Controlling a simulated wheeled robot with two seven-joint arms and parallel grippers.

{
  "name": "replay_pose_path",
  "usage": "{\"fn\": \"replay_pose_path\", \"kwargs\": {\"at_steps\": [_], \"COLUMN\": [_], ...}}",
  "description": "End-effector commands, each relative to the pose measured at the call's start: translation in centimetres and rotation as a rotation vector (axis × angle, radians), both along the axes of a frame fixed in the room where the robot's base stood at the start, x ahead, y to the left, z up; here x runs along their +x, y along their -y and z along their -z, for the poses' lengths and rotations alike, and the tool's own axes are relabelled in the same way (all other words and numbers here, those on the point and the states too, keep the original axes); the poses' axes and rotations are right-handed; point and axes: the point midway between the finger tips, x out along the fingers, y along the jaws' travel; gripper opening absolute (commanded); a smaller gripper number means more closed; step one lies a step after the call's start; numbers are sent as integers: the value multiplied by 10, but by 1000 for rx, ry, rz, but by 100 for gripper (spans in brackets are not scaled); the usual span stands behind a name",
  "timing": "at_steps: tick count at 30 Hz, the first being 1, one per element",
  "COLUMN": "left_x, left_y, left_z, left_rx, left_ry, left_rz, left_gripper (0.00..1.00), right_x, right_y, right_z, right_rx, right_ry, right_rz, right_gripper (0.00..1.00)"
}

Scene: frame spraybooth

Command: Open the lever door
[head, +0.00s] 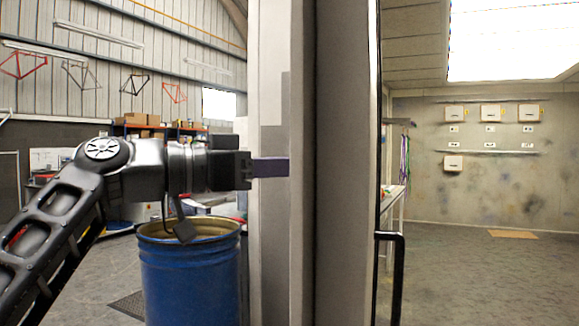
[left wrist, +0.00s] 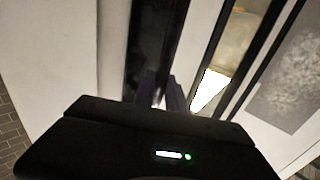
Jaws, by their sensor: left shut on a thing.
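The door (head: 345,160) stands as a tall pale grey panel near the middle of the head view, seen at a steep angle. A black bar handle (head: 391,240) shows low beside its dark right edge. My left gripper (head: 272,168) reaches in from the left, its purplish fingers level across a pale upright face. In the left wrist view its fingers (left wrist: 164,95) are close together at a dark upright strip (left wrist: 151,45), with a thin light part between them. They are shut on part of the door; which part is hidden. My right gripper is not in view.
A blue drum (head: 190,272) stands on the floor below my left forearm, close to the door. Shelves with boxes (head: 150,122) stand farther back. To the right is a room with open floor (head: 480,275) and small wall units (head: 490,113).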

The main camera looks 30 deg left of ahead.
Motion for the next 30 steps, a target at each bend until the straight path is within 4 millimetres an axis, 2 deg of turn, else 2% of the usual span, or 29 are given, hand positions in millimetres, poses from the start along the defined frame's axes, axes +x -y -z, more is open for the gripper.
{"fn": "replay_pose_path", "kwargs": {"at_steps": [4,5,12,23,30], "left_x": [0,1,0,-3,-30], "left_y": [-1,-1,-1,-3,-20], "left_z": [-3,-3,-2,-1,-1], "left_rx": [-4,-4,-2,0,-2], "left_ry": [7,7,3,2,5], "left_rz": [-6,-6,-4,-3,-4], "left_gripper": [0,17,37,38,38], "right_x": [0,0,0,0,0], "right_y": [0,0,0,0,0], "right_z": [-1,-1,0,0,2], "right_rx": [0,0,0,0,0], "right_ry": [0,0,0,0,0], "right_rz": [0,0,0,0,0], "right_gripper": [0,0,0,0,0]}}
